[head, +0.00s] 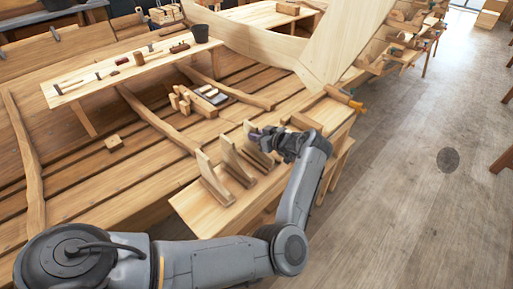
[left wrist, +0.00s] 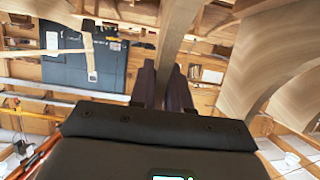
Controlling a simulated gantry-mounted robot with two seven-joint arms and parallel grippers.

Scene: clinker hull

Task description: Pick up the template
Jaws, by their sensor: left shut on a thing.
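Several curved pale wooden templates stand on the near bench (head: 205,213) in the head view. The nearest template (head: 213,180) and the middle template (head: 236,164) stand apart from my gripper. My left gripper (head: 262,135) is at the upper part of the farthest template (head: 255,152) and is shut on it. In the left wrist view my dark fingers (left wrist: 162,86) flank a wooden piece (left wrist: 176,35), which runs up between them. A second curved wooden piece (left wrist: 254,65) shows to their right. My right gripper is not in view.
Small wooden blocks and a dark tray (head: 211,95) lie beyond the templates on the planked hull. A long board (head: 130,68) carries tools and a black bucket (head: 200,33). A large wooden stem (head: 345,40) rises at the back.

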